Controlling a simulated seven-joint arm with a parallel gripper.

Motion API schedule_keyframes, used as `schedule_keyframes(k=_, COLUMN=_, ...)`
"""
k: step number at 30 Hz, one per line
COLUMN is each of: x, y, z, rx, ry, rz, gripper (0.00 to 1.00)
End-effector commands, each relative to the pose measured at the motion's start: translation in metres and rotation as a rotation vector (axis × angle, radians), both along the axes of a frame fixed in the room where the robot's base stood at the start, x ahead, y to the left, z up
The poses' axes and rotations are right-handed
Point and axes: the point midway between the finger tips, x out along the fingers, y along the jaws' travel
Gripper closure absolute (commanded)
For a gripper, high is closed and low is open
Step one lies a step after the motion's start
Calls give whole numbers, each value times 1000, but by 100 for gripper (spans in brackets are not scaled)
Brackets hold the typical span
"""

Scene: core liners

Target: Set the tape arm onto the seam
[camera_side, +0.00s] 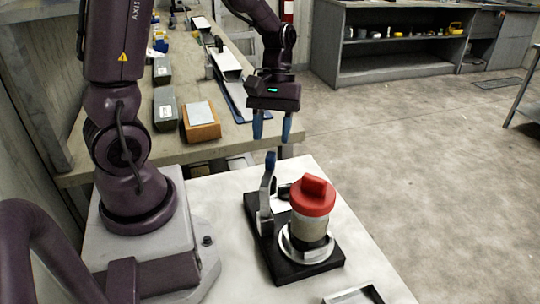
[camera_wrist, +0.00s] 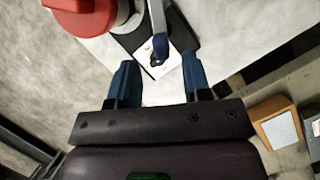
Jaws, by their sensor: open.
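The tape arm (camera_side: 266,188) is a grey lever with a dark blue tip. It stands upright on a black base plate (camera_side: 270,262), to the left of the liner. The liner (camera_side: 307,228) is a pale upright cylinder with a red cap (camera_side: 313,197), seated in a metallic ring. The seam cannot be made out. My gripper (camera_side: 271,136) is open and empty, pointing down above the tape arm and apart from it. In the wrist view the tape arm (camera_wrist: 157,18) shows ahead of the gap between my blue fingers (camera_wrist: 160,72), with the red cap (camera_wrist: 88,14) at upper left.
A shallow metal tray (camera_side: 354,296) lies at the pale table's front edge. A bench behind holds an orange-brown box (camera_side: 200,122) and grey boxes (camera_side: 165,108). The pale table is clear to the right of the base plate.

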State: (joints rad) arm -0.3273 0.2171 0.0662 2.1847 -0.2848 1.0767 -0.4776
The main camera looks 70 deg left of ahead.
Motion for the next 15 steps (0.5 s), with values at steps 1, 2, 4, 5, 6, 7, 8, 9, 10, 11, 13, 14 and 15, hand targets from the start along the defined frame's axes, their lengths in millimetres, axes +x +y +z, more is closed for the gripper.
schedule_keyframes(k=1, x=-3, y=-4, z=-10, rx=-3, ry=6, rz=-2, gripper=55)
schedule_keyframes(k=2, x=-4, y=-6, z=-15, rx=-2, ry=5, rz=-2, gripper=55)
schedule_keyframes(k=4, x=-6, y=-10, z=-26, rx=-2, ry=5, rz=-2, gripper=55)
schedule_keyframes(k=5, x=-7, y=-11, z=-30, rx=-1, ry=4, rz=-2, gripper=55)
schedule_keyframes(k=6, x=-8, y=-13, z=-35, rx=-2, ry=4, rz=-2, gripper=55)
schedule_keyframes(k=7, x=-8, y=-14, z=-38, rx=-1, ry=4, rz=-2, gripper=55)
schedule_keyframes(k=8, x=-9, y=-15, z=-41, rx=-1, ry=3, rz=-3, gripper=55)
schedule_keyframes(k=9, x=-9, y=-16, z=-44, rx=0, ry=1, rz=-3, gripper=55)
schedule_keyframes(k=10, x=-10, y=-16, z=-45, rx=1, ry=1, rz=-3, gripper=55)
schedule_keyframes(k=11, x=-10, y=-17, z=-47, rx=0, ry=1, rz=-3, gripper=55)
schedule_keyframes(k=13, x=-11, y=-18, z=-49, rx=1, ry=1, rz=-3, gripper=55)
schedule_keyframes(k=14, x=-11, y=-18, z=-49, rx=0, ry=0, rz=-2, gripper=55)
schedule_keyframes(k=15, x=-11, y=-18, z=-50, rx=1, ry=-1, rz=-3, gripper=55)
